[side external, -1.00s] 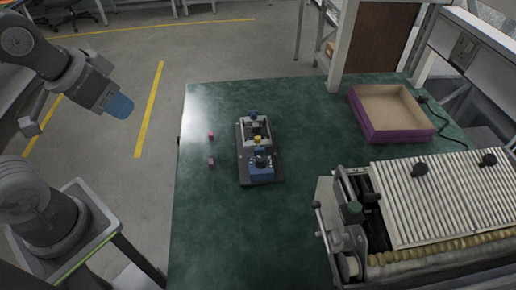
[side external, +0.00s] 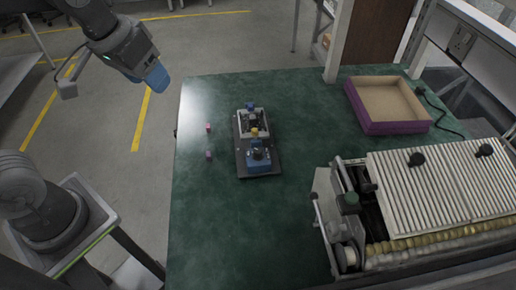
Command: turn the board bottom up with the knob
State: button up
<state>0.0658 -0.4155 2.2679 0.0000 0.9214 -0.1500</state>
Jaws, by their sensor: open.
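The board fixture (side external: 263,172) lies on the green table left of its middle. It has a dark base plate with a light grey frame (side external: 241,124) at the far part and a blue block (side external: 258,158) at the near part. A dark round knob (side external: 257,153) appears to sit on the blue block. A yellow part and a small blue part also show on it. The board itself is too small to make out clearly. My gripper (side external: 157,77) has blue fingers, is open and empty, and hangs up and left of the fixture, apart from it.
Two small pink pieces (side external: 209,128) (side external: 209,155) stand on the green table (side external: 220,230) left of the fixture. A purple-sided open box (side external: 388,126) is at the back right. A large machine with a ribbed cover (side external: 440,190) fills the right front. The table's left front is clear.

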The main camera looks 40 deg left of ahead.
jog(key=w+d+f+n+g, duration=0.1)
jog(key=w+d+f, duration=0.15)
jog(key=w, duration=0.35)
jog(key=w+d+f+g, duration=0.1)
jog(key=w+d+f, duration=0.15)
jog(key=w, duration=0.25)
jog(key=n+g, duration=0.2)
send_near(258, 150)
notch_tip(258, 150, down, 10)
jog(key=shift+w+d+r, duration=0.1)
jog(key=shift+r, duration=0.05)
jog(key=c, duration=0.9)
jog(key=shift+c, duration=0.2)
